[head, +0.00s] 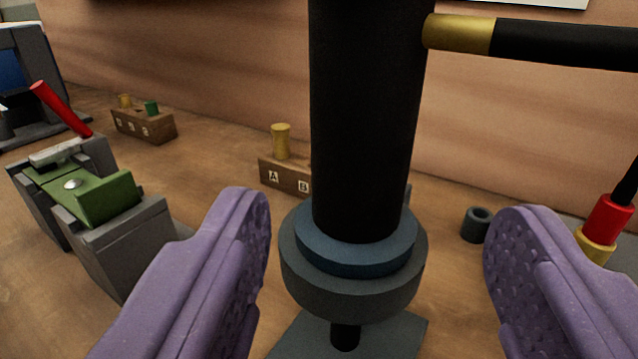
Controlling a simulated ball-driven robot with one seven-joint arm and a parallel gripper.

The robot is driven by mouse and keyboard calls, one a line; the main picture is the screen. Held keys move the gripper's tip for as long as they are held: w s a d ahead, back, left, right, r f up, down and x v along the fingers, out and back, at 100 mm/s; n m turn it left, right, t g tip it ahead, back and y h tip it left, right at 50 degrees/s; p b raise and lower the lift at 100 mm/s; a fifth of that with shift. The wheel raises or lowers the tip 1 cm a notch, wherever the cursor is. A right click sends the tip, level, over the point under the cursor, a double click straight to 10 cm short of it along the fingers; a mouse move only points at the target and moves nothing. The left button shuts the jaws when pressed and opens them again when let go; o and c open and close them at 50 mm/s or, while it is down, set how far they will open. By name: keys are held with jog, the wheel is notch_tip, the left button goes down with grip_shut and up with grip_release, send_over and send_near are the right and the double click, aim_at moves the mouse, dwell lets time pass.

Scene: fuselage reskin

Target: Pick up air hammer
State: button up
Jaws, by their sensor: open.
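A large black upright cylinder (362,120) fills the middle of the head view and looks like the air hammer. A brass fitting (458,34) and a black hose-like part run from its upper right side. Its lower end has a blue collar (345,255) above a wide dark grey ring (350,290), over a thin stem and a grey base plate. My gripper (378,212) is open, with one purple padded finger on each side of the cylinder. Gaps show between both fingers and the cylinder. The top of the cylinder is out of view.
A grey fixture with a green block (108,198) and red lever stands at left. Wooden blocks (145,126) and (285,177) hold small brass and green pieces. A dark ring (476,225) and a red-and-brass tool (606,222) are at right. A wall closes the back.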

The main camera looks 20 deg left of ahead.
aim_at(360, 210)
jog(key=w, duration=0.1)
jog(key=w+a+b, duration=0.1)
jog(key=w, duration=0.1)
jog(key=w+f, duration=0.1)
jog(key=w, duration=0.1)
jog(key=shift+w+a, duration=0.2)
jog(key=shift+a, duration=0.05)
jog(key=shift+w, duration=0.35)
jog(key=shift+c, duration=0.4)
jog(key=shift+r, duration=0.1)
jog(key=c, duration=1)
